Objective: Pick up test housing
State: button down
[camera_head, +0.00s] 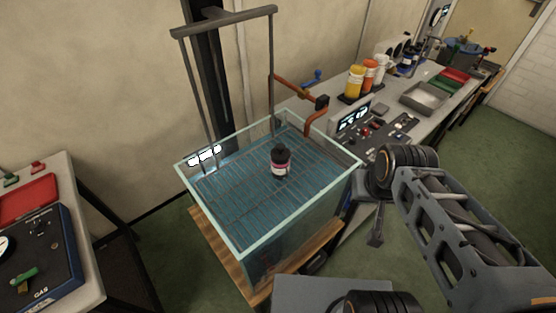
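The test housing looks to be the small dark cylinder (280,161) with a pale and reddish band and a narrower black top. It stands upright on a wire rack (225,200) inside a glass-walled water tank (207,230), right of the rack's middle. I cannot tell how deep the water around it is. My arm (470,235) comes in from the right, outside the tank. My gripper is not clearly visible. Nothing of mine touches the cylinder.
A tall metal hanger frame (225,20) rises from the rack. An orange pipe (318,115) with a blue valve stands behind the tank. A bench (400,130) with a control panel, tubs and trays runs right. A gas box (40,255) sits lower left.

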aim_at(280, 156)
jog(key=k, duration=0.5)
jog(key=z, duration=1.65)
jog(key=i, duration=1)
jog(key=u, duration=4.45)
